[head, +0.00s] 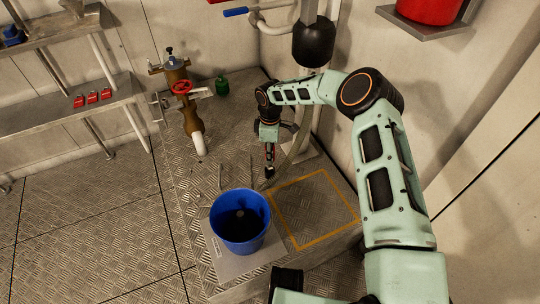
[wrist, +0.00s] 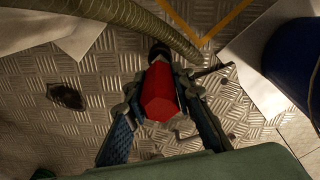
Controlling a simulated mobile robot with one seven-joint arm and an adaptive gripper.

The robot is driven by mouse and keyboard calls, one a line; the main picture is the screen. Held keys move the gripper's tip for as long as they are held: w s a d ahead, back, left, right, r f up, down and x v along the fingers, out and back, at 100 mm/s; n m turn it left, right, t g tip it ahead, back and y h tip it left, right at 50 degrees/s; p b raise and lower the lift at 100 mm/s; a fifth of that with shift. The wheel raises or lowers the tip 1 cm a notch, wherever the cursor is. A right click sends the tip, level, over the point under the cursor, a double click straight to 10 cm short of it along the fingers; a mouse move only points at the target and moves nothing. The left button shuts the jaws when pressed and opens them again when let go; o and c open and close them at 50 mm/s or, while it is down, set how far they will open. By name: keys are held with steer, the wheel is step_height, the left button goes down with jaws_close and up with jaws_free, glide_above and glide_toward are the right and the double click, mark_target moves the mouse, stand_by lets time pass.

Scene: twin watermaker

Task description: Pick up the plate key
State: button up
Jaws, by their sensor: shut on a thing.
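My gripper (head: 270,148) hangs at the end of my arm above the chequer-plate platform, behind the blue bucket. It is shut on a red-bodied thing with a dark end, which I take to be the plate key (wrist: 160,94). In the wrist view the red body lies between my two fingers, and its dark end points away from me. I cannot tell clearly whether that end touches the floor.
A blue bucket (head: 240,242) stands on a pale sheet at the platform's front. A yellow outlined square (head: 325,236) lies to its right. A thick hose (wrist: 150,22) runs close beyond the gripper. A brass valve with a red handwheel (head: 182,87) stands left, near a green bottle (head: 222,86).

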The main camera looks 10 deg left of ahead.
steer(key=s+a+r+p, duration=0.4)
steer(key=s+a+r, duration=0.3)
steer(key=s+r, duration=0.4)
steer(key=shift+s+a+r+p, duration=0.15)
steer(key=shift+s+r+p, duration=0.2)
steer(key=shift+s, duration=0.2)
steer(key=o, duration=0.5)
jaws_close()
